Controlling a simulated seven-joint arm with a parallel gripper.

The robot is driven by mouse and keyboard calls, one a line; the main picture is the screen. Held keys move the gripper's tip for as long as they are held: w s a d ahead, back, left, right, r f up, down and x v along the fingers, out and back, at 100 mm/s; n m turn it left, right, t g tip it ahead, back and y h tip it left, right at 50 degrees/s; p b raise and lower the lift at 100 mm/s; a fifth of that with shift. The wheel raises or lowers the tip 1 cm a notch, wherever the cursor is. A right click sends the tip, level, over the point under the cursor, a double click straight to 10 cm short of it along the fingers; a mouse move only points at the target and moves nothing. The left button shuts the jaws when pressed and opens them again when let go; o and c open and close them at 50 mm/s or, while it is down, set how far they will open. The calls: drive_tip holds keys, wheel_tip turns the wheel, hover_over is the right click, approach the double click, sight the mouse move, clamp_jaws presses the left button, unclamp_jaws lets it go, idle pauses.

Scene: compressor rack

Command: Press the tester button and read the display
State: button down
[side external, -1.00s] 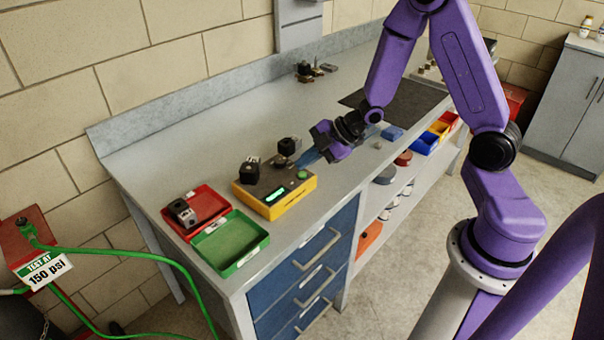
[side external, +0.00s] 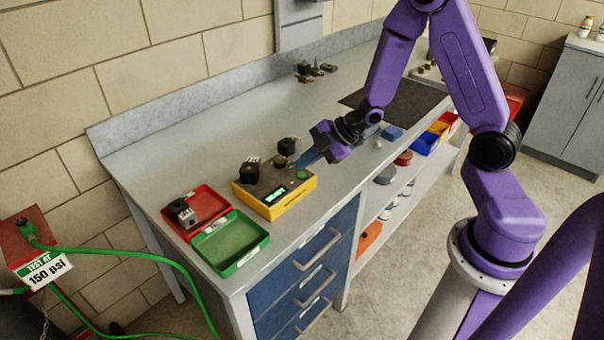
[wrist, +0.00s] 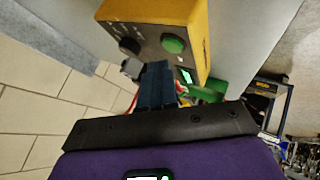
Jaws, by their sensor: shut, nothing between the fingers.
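The tester (side external: 283,194) is a yellow box with a dark top panel on the bench. Its lit green display (side external: 276,196) shows dark text too small to read. The round green button (side external: 302,174) sits at the panel's right end; it also shows in the wrist view (wrist: 174,44). My gripper (side external: 303,160) is just right of and behind the button. Its blue fingers (wrist: 157,85) are shut and empty, and appear apart from the button.
An open red tray (side external: 210,199) holding a dark block (side external: 181,207) and a green tray (side external: 228,245) stand left of the tester. Blue, yellow and red bins (side external: 440,128) are at the far right.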

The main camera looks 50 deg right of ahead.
sight(306, 174)
drive_tip(key=shift+f, duration=0.15)
drive_tip(key=shift+f, duration=0.25)
drive_tip(key=shift+f, duration=0.4)
idle(0.6)
drive_tip(key=shift+r, duration=0.8)
drive_tip(key=shift+r, duration=0.15)
drive_tip(key=shift+r, duration=2.35)
